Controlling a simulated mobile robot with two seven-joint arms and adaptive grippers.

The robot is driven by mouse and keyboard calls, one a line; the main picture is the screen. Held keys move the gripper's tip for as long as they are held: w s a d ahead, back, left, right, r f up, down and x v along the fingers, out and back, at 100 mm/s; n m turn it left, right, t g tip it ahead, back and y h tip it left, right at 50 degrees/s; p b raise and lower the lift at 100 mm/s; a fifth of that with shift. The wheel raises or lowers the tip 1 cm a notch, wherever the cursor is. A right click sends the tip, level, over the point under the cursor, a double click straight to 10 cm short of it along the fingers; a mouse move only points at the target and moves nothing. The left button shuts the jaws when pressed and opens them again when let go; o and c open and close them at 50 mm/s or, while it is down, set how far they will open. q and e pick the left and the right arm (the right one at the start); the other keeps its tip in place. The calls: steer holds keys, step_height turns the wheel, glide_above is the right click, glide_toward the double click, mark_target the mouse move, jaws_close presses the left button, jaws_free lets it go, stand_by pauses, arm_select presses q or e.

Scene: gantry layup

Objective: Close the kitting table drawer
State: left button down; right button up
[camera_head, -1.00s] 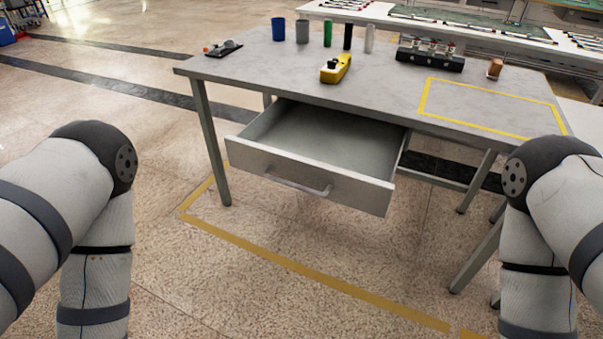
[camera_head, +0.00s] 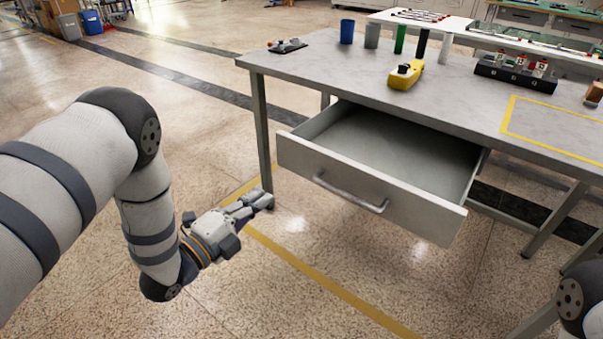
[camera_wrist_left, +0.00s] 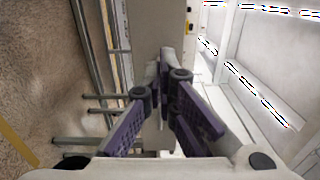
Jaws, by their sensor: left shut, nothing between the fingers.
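The kitting table drawer (camera_head: 366,197) is pulled well out under the grey table (camera_head: 440,92), and its inside looks empty. Its grey front carries a bar handle (camera_head: 348,192). My left gripper (camera_head: 266,199) is shut and empty, to the left of the handle and just below the left end of the drawer front in the head view. It looks apart from the handle; its exact depth is hard to tell. The left wrist view shows its fingertips (camera_wrist_left: 164,70) together, with grey furniture surfaces beyond them. My right gripper is out of view.
A table leg (camera_head: 261,135) stands close behind the left gripper. On the tabletop are several cylinders, a yellow tool (camera_head: 407,75) and a black block with fittings (camera_head: 515,72). The floor before the drawer is clear, with a yellow line (camera_head: 320,282).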

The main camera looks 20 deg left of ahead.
mark_target(307, 163)
arm_select(q)
steer(key=b+x, duration=0.1)
steer(key=x, duration=1.2)
steer(key=shift+w+d+r, duration=0.1)
steer(key=shift+w+d, duration=0.05)
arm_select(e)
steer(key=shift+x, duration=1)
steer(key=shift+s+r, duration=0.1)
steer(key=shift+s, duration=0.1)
arm_select(q)
steer(key=shift+b, duration=0.3)
